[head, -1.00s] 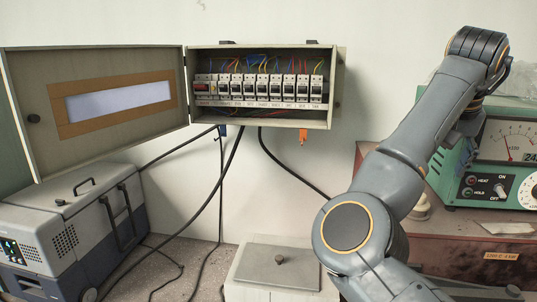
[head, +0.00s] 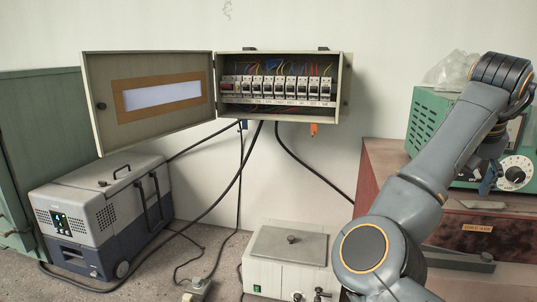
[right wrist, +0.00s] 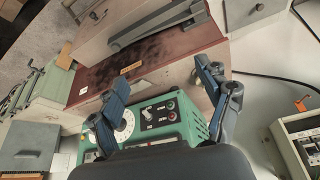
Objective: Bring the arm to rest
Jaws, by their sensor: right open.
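My right arm (head: 425,185) rises from the bottom right of the head view and bends over at the top right. Part of my right gripper (head: 488,180) hangs below that bend, in front of the green instrument, mostly hidden by the arm. In the right wrist view both fingers of my right gripper (right wrist: 160,75) stand wide apart with nothing between them. My left gripper is in neither view.
An open breaker box (head: 283,112) hangs on the wall. A grey-blue portable unit (head: 100,215) stands at left, a lidded white box (head: 290,255) at front centre. The green instrument (head: 425,120) sits on a reddish-brown case (head: 385,165). Cables run across the wall and bench.

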